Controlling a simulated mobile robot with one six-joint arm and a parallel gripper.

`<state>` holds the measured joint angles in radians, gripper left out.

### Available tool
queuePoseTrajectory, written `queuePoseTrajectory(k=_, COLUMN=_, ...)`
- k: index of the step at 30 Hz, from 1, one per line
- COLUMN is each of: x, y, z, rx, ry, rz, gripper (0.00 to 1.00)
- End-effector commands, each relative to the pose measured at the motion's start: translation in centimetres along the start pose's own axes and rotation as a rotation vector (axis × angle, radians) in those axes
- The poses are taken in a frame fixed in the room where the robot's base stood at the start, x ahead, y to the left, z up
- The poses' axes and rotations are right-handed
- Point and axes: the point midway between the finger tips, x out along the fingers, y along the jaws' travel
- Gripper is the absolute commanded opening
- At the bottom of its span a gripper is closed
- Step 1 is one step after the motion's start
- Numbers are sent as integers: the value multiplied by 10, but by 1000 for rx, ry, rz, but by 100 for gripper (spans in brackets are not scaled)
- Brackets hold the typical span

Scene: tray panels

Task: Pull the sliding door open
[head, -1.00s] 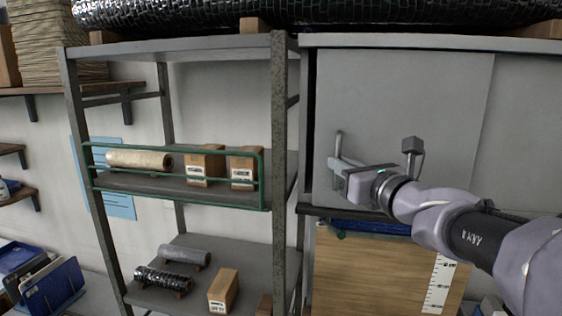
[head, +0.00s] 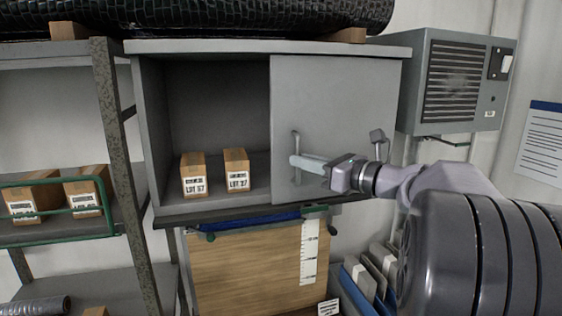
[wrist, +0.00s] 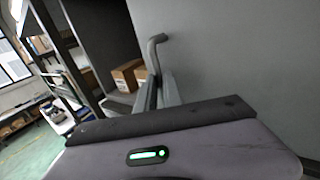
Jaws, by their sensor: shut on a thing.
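The grey sliding door (head: 345,105) covers the right half of a grey wall cabinet (head: 150,120). The left half of the cabinet stands open and shows its inside. A vertical bar handle (head: 296,143) sits near the door's left edge. My gripper (head: 298,162) reaches in from the right and is shut on the handle. In the wrist view the handle (wrist: 157,42) rises between the fingers of my gripper (wrist: 158,92), with the door (wrist: 235,60) on the right. The fingers hide the lower part of the handle there.
Two labelled boxes (head: 194,176) (head: 237,170) stand on the cabinet floor in the open half. A vented grey unit (head: 455,85) hangs to the right. A wooden board (head: 250,270) is below, and a shelf rack post (head: 118,150) stands at left.

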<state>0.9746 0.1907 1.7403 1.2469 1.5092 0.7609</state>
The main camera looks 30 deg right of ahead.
Motion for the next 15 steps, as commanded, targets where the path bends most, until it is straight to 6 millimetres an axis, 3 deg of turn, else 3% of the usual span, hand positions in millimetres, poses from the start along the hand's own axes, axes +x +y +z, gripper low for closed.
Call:
queuePoseTrajectory(k=13, x=-3, y=-4, z=2, rx=-2, ry=-5, rz=0, gripper=0)
queuePoseTrajectory(k=15, x=-3, y=-4, z=2, rx=-2, ry=-5, rz=0, gripper=20)
